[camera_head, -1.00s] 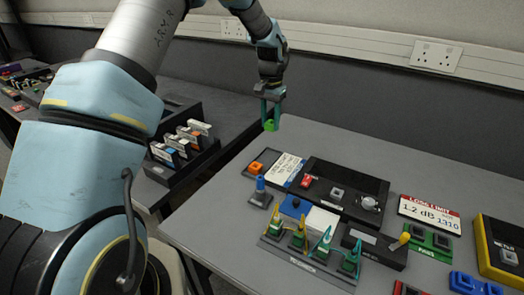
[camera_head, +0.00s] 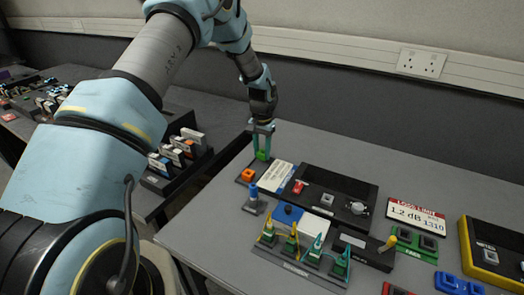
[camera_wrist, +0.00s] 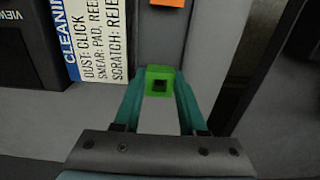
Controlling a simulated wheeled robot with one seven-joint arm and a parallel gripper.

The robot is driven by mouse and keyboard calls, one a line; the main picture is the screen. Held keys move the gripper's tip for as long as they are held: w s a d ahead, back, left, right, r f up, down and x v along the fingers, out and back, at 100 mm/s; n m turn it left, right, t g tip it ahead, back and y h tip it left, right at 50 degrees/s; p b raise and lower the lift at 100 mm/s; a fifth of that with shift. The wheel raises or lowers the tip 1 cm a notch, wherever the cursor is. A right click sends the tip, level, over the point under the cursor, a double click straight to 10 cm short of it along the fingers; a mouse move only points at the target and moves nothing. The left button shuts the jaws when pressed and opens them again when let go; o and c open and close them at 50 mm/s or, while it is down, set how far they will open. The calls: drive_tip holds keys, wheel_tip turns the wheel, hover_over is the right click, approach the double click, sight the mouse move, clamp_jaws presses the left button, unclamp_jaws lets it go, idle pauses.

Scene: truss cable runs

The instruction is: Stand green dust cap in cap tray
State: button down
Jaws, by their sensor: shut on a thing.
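The green dust cap (camera_head: 262,156) is a small green block between the fingertips of my gripper (camera_head: 263,150). In the wrist view the green cap (camera_wrist: 159,82) shows a dark square hole facing the camera, with a teal finger on each side. The cap tray (camera_head: 240,181) appears to be the dark flat piece at the table's left edge, with an orange cap (camera_head: 248,174) on it. My gripper is over or just behind the tray's far end; I cannot tell how high the cap is. The orange cap (camera_wrist: 167,3) is cut off at the wrist view's top.
A white cleaning card (camera_head: 273,178) lies beside the tray. A blue-topped piece (camera_head: 253,193) stands in front of it. A black unit (camera_head: 330,194) and a rack of cable plugs (camera_head: 300,262) are to the right. The table's back strip is clear.

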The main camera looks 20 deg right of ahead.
drive_tip(key=shift+f+b, duration=0.3)
drive_tip(key=shift+f, duration=0.15)
drive_tip(key=shift+f, duration=0.15)
drive_tip(key=shift+c, duration=2.3)
unclamp_jaws()
